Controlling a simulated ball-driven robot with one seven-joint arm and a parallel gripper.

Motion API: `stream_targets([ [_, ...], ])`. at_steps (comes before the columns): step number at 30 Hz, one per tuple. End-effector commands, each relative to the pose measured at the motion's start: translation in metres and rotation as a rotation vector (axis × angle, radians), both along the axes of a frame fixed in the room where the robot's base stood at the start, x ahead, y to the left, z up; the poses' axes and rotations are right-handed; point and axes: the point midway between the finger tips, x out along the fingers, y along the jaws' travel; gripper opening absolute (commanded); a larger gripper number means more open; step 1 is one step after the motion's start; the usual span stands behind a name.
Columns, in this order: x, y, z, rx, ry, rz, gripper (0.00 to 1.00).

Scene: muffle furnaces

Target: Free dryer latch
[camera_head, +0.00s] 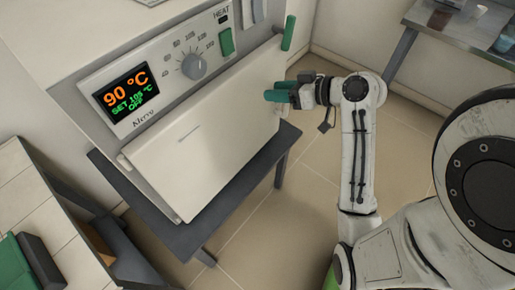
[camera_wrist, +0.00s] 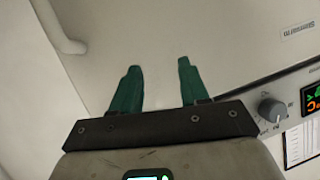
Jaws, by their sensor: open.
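The white dryer (camera_head: 185,60) stands at the left in the head view, its display reading 90 °C, set 105 °C and OFF. The lever does not show there.
The dryer rests on a dark grey table (camera_head: 240,185). A counter (camera_head: 30,200) with a green object is at the lower left. A metal bench (camera_head: 460,28) stands at the upper right. Tiled floor is clear between them. A knob (camera_wrist: 271,109) shows in the wrist view.

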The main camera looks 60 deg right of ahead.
Motion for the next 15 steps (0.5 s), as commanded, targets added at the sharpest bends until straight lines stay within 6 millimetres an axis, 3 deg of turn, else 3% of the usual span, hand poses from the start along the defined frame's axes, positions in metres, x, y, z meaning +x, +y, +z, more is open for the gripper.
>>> stream_targets([
  [15,0.014,0.068,-0.064,0.092,0.272,0.092,0.45],
])
